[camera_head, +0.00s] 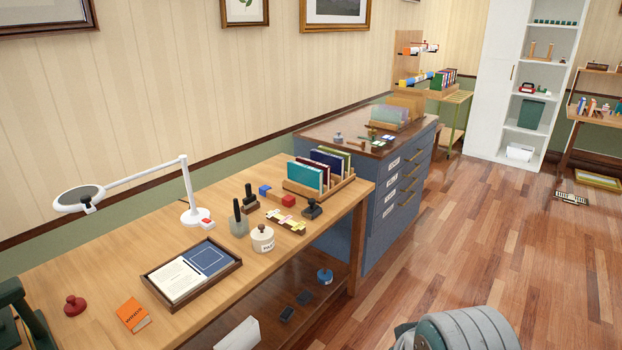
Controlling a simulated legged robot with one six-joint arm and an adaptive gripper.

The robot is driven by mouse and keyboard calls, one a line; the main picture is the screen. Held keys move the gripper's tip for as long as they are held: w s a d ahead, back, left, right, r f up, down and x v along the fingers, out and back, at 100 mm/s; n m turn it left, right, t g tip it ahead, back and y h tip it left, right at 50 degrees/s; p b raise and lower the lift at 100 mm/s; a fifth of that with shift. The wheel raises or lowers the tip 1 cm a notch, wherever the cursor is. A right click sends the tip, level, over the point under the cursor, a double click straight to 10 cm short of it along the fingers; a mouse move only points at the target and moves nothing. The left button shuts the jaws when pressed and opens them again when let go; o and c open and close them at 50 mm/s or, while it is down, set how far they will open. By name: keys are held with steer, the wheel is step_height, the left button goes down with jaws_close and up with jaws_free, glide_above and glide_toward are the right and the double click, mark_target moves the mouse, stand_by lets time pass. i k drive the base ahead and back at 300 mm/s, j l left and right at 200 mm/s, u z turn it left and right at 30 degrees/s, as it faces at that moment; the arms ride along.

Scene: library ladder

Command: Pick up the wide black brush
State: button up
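I cannot clearly pick out the wide black brush from this distance. On the wooden table (110,272), a dark upright handle (237,209) stands in a grey cup (239,228). A black upright piece (249,199) stands just behind it. A black knobbed piece (312,208) sits to their right. Small dark pieces (287,314) lie on the lower shelf. A grey rounded part of my arm shows at the bottom right, over the floor and apart from the table. My gripper's fingers are not visible.
The table also holds a white lamp (193,216), a framed tray (230,267), a white labelled jar (263,240), an orange book (132,315) and a book rack (325,188). A blue drawer cabinet (368,218) stands behind.

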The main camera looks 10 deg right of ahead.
mark_target(250, 200)
steer(key=i+l, duration=0.1)
steer(key=i, duration=0.95)
